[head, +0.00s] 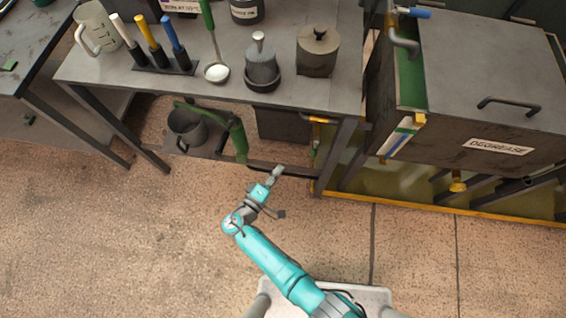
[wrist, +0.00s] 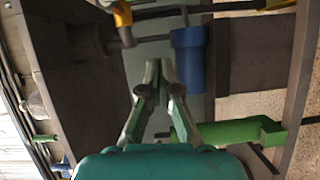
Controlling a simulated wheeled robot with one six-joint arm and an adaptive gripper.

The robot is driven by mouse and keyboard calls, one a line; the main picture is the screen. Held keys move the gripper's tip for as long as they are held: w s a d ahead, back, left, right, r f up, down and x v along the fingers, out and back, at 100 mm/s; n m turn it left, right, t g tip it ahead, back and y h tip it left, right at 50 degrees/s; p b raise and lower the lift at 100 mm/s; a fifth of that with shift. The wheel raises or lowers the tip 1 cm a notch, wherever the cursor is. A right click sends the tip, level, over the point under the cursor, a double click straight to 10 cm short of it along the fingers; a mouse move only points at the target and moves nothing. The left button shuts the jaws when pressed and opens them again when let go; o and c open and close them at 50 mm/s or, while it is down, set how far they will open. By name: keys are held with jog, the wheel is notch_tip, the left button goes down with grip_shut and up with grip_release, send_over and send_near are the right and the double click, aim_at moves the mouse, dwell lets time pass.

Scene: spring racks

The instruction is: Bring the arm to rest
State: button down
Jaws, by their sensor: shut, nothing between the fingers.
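My teal arm reaches up from the bottom of the head view over the open floor. My gripper (head: 278,171) is at its end, just in front of the table's lower frame, apart from the things on the table top. In the wrist view my gripper (wrist: 158,78) has its two fingers together, with nothing seen held between them. What lies straight beyond the fingertips is a grey panel; I cannot tell how far off it is.
The table (head: 225,95) holds a ladle (head: 217,72), a rack of coloured-handled tools (head: 165,65) and lidded pots. A green bracket (head: 238,140) and a grey jug (head: 187,128) are below. The "DEGREASE" tank (head: 465,120) stands right. The floor (head: 130,240) at left is clear.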

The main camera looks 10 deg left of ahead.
jog(key=shift+s+a, duration=0.1)
jog(key=shift+s, duration=0.15)
dwell(0.4)
